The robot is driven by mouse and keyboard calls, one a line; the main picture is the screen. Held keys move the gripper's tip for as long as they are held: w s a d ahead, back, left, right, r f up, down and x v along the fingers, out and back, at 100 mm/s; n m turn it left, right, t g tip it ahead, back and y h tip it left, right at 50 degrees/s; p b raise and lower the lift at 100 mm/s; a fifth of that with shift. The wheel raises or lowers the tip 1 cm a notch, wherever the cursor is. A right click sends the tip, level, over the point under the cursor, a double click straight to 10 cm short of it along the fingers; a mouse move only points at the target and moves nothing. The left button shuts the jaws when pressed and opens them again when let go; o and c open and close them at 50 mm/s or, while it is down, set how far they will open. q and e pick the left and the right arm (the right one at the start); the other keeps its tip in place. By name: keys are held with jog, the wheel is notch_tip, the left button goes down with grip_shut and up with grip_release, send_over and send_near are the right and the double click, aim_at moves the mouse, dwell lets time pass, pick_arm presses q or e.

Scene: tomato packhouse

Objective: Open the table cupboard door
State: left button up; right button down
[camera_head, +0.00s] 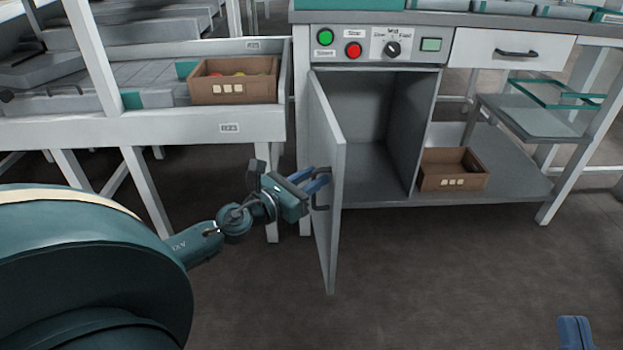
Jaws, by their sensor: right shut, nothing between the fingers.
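The table cupboard door (328,225) is a grey panel hinged at the cupboard's left side. It stands swung wide out towards me, and the empty cupboard inside (375,105) shows. Its dark handle (321,195) is on the outer face, to the left. My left gripper (318,181) is at this handle, with its two blue fingers apart. The handle is partly covered by the fingers, and I cannot tell whether they touch it. My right gripper (575,331) is at the bottom right edge, only partly in view, shut and empty, far from the door.
A control panel (375,57) with green and red buttons sits above the cupboard. A drawer (480,51) is to its right. A cardboard box (453,183) stands on the lower shelf. A box of tomatoes (233,92) sits on the left bench. The floor in front is clear.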

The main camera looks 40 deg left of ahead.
pick_arm(q)
jog(key=shift+s, duration=0.15)
pick_arm(e)
jog(key=shift+f, duration=0.15)
